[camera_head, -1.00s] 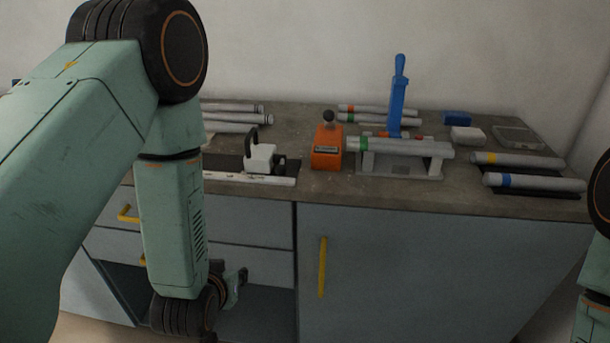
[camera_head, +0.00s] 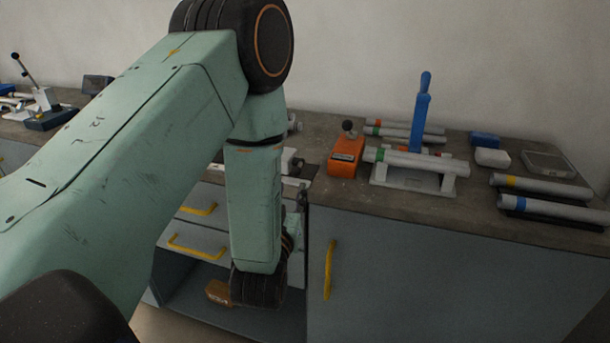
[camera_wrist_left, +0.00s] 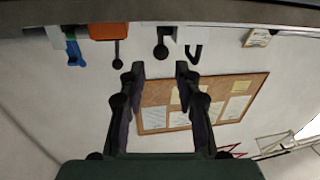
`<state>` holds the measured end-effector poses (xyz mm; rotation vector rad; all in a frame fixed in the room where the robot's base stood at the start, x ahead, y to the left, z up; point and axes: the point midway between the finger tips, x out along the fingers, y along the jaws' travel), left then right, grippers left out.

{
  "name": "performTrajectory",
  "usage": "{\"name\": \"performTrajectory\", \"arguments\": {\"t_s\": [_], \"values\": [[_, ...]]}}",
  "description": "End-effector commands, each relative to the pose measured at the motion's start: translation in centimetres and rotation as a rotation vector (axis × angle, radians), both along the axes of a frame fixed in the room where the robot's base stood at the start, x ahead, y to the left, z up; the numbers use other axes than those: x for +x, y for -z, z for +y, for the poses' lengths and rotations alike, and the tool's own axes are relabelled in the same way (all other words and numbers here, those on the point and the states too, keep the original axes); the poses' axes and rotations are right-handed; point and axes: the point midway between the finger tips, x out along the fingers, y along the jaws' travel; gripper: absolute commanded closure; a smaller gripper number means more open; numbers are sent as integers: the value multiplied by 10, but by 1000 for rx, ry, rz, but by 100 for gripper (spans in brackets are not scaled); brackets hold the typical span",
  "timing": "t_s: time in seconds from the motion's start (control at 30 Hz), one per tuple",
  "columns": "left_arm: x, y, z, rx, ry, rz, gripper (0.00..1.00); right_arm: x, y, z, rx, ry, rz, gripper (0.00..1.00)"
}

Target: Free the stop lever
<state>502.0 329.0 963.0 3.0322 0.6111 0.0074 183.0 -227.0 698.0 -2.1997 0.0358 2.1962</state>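An orange block (camera_head: 345,155) with a short black-knobbed lever (camera_head: 348,128) stands on the bench beside a grey jig (camera_head: 415,182). A tube with a green band (camera_head: 415,160) lies across the jig, and a tall blue handle (camera_head: 420,115) stands upright behind it. I cannot tell which of these levers is the stop lever. My left gripper (camera_wrist_left: 160,75) is open and empty in the left wrist view, below bench height near the front edge. There the orange block (camera_wrist_left: 108,31) and blue handle (camera_wrist_left: 75,52) appear upside down. My right gripper is out of view.
A white clamp (camera_head: 288,158) is partly hidden behind my left arm. Tubes with yellow (camera_head: 540,188) and blue bands (camera_head: 550,208) lie at the right. A blue block (camera_head: 485,139), a white block (camera_head: 492,157) and a grey tray (camera_head: 549,164) are behind. Yellow-handled drawers are below.

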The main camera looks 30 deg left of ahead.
Motion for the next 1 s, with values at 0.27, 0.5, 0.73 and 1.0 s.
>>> {"name": "performTrajectory", "arguments": {"t_s": [0.27,0.5,0.73,1.0], "values": [[26,-3,15,0,-4,-14,67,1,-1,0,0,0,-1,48],[58,-2,26,1,1,-10,67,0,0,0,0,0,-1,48],[71,-2,28,2,4,-7,67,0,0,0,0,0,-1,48],[72,-2,27,2,4,-7,71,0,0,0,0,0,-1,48]]}}
